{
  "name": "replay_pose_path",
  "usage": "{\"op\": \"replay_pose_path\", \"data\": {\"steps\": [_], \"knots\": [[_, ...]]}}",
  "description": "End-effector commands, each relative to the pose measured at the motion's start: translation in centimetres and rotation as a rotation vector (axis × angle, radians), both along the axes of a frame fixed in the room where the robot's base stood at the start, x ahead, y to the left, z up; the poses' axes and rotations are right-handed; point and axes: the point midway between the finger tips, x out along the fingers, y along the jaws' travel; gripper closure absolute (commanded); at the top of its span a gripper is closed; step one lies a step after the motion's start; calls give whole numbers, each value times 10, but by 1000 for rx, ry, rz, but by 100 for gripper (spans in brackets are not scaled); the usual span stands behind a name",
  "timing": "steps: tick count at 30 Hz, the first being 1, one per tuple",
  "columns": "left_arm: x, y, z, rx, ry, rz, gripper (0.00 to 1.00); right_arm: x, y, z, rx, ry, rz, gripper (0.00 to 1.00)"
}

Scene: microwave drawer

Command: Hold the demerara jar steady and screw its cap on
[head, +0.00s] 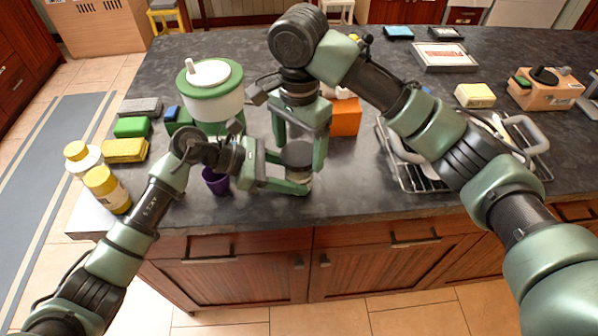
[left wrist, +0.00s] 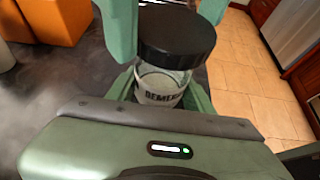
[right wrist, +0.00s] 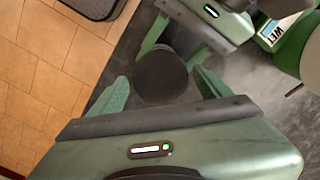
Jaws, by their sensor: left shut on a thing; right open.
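The demerara jar (left wrist: 160,88) is clear glass with a lettered label and stands upright near the counter's front edge. Its wide black cap (left wrist: 176,36) sits on top; I cannot tell how far it is threaded. My left gripper (head: 298,178) is shut on the jar's body, low and from the left. My right gripper (head: 300,150) points down from above, its fingers open on either side of the cap. In the right wrist view the cap (right wrist: 162,76) lies between these fingers, with gaps showing on both sides. The jar body is hidden below the cap there.
A purple cup (head: 216,181) stands close to my left gripper. A green and white canister (head: 212,98) and an orange box (head: 345,117) are behind. Yellow bottles (head: 107,190) and sponges (head: 125,150) are left. A dish rack (head: 408,178) is right.

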Motion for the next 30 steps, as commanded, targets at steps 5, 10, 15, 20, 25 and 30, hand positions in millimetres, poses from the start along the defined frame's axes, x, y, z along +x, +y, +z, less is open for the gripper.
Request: {"op": "replay_pose_path", "data": {"steps": [5,10,15,20,25,30], "knots": [[0,0,0,0,0,-1,100,0,0,0,0,0,164,21],[0,0,0,0,0,-1,100,0,0,0,0,0,366,21],[0,0,0,0,0,-1,100,0,0,0,0,0,473,21],[0,0,0,0,0,-1,100,0,0,0,0,0,687,21],[0,0,0,0,0,-1,100,0,0,0,1,0,807,21],[0,0,0,0,0,-1,100,0,0,0,1,0,810,21]]}}
